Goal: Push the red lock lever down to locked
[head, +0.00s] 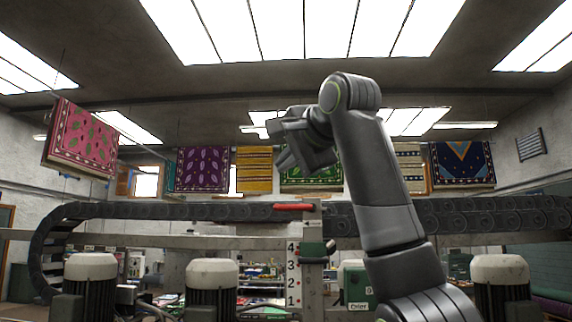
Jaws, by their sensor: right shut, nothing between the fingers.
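The red lock lever (295,207) is a short bar at the top of a pale upright post in the middle of the head view. It lies about level and points left from the post. My right gripper (282,160) hangs above the lever and slightly to its left, apart from it. It is shut and empty, its fingers tilted down to the left. My right arm comes up from the lower right. My left gripper is not in view.
Below the lever is a post with a number scale (291,274) and a dark handle (318,250). A dark cable chain (180,211) runs across behind. Grey motors (212,275) stand along the front. Rugs (82,138) hang at the back.

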